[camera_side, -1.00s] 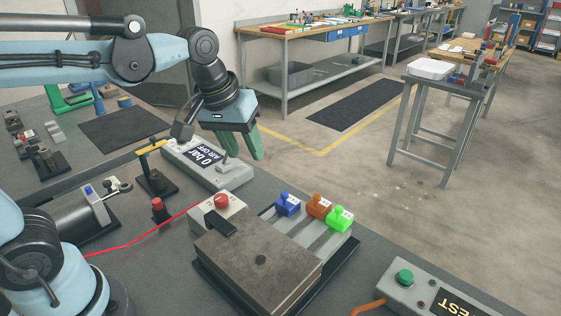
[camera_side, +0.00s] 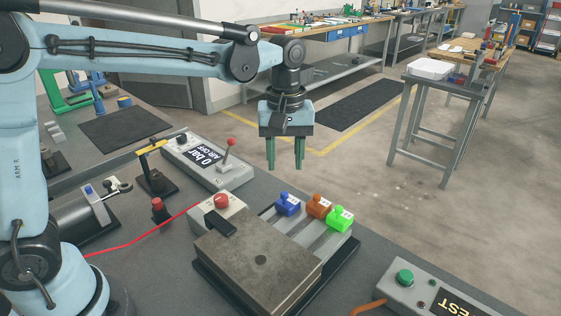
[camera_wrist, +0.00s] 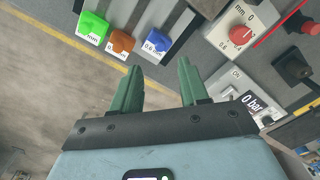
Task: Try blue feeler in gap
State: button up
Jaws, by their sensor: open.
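The blue feeler (camera_side: 288,203) stands at the left end of a row of feelers, beside the orange feeler (camera_side: 319,206) and the green feeler (camera_side: 341,217). In the wrist view the blue feeler (camera_wrist: 157,42) is marked 0.6 mm and lies beyond my fingertips. My gripper (camera_side: 285,167) is open and empty, pointing down above and behind the blue feeler, apart from it. Its green fingers also show in the wrist view (camera_wrist: 160,68). A heavy grey block (camera_side: 262,258) sits in front of the feelers. I cannot make out a gap in it.
A box with a red knob (camera_side: 221,203) adjoins the block. A panel reading 0 bar (camera_side: 207,157) with a red-tipped lever stands behind. A yellow-topped stand (camera_side: 153,170) and a red button post (camera_side: 159,210) are at left. A green-button box (camera_side: 405,279) is front right.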

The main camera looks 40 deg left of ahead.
aim_at(285, 193)
notch_tip(285, 193, down, 8)
jog(key=shift+r, duration=0.15)
dwell(0.4)
